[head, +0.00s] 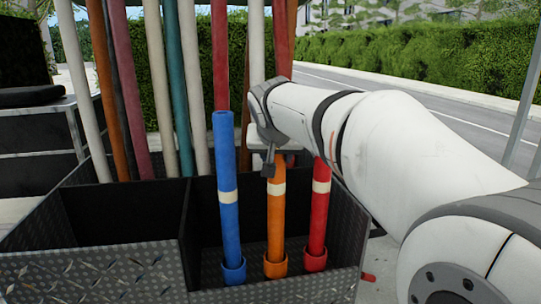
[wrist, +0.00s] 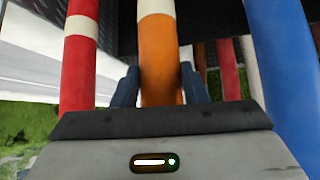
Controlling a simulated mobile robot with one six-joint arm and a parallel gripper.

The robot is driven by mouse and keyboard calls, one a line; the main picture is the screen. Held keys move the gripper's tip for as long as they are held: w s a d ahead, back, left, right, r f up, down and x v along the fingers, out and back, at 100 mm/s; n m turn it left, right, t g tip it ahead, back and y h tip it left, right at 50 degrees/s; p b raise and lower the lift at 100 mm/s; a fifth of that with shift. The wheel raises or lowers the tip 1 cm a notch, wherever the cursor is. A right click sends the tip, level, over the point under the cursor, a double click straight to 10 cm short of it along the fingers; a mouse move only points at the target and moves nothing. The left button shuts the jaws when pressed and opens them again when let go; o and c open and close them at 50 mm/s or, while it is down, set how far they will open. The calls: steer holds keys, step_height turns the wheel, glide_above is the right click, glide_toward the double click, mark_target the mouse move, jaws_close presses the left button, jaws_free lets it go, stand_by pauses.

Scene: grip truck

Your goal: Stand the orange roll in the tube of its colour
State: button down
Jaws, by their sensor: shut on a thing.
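The orange roll (head: 276,225), with a cream band, stands upright in the right compartment of the dark bin. Its lower end appears to be inside the short orange tube (head: 275,266); how deep I cannot tell. My gripper (head: 270,160) is at its upper part, partly hidden by my wrist. In the wrist view my gripper (wrist: 160,88) has a blue-grey finger on each side of the orange roll (wrist: 157,48) and is shut on it. The tube is not visible in that view.
A blue roll (head: 228,190) stands in a blue tube (head: 234,271) on the left, and a red roll (head: 320,210) in a red tube (head: 316,260) on the right. Several tall poles rise behind. The bin's left compartment (head: 125,223) looks empty.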

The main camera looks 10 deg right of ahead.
steer(key=shift+f+b, duration=0.25)
steer(key=shift+b, duration=0.15)
stand_by(0.4)
steer(key=c, duration=0.8)
jaws_free()
steer(key=shift+o, duration=0.2)
steer(key=v, duration=0.7)
steer(key=s+d+f+n+g+y, duration=0.1)
steer(key=s+f+g, duration=0.2)
steer(key=s+f, duration=0.8)
steer(key=s+f+n+g+y, duration=0.1)
steer(key=s+f+n+g, duration=0.1)
steer(key=s+f, duration=0.9)
step_height(320, 180, down, 6)
steer(key=shift+d+r+g, duration=0.1)
steer(key=shift+d+g, duration=0.3)
steer(key=shift+g, duration=0.1)
